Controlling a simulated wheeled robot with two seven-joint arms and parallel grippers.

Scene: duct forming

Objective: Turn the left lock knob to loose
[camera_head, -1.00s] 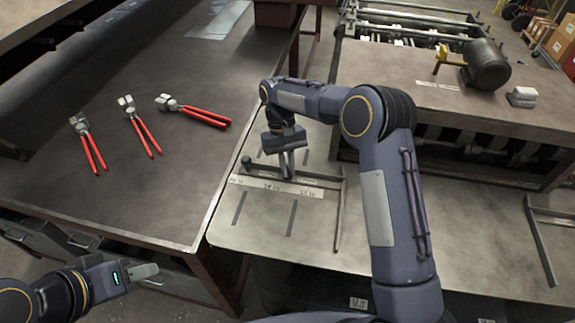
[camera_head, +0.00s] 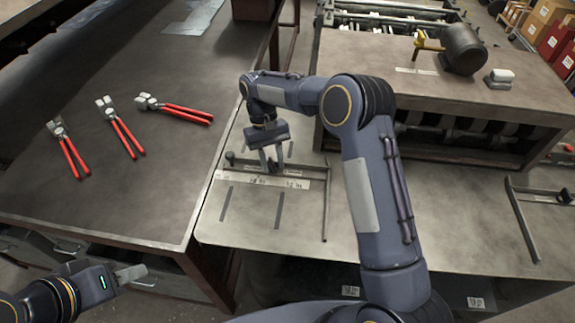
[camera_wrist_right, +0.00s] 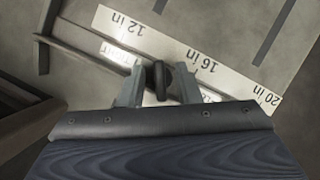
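A dark lock knob (camera_wrist_right: 160,82) sits on the bar of the left fence (camera_head: 325,205) on the metal table. In the right wrist view it stands upright between the two fingers of my right gripper (camera_wrist_right: 158,88). The fingers are open around it, with a small gap seen on at least the right side. In the head view my right gripper (camera_head: 273,160) points down at the bar, and its fingers partly hide the knob. My left gripper (camera_head: 130,274) is at the lower left, away from the fence; its finger opening is unclear.
A ruler strip (camera_head: 262,184) with inch marks lies along the fence. Several red-handled pliers (camera_head: 120,130) lie on the dark bench at left. A second fence (camera_head: 522,222) is at the right. A motor (camera_head: 463,50) stands on the machine behind.

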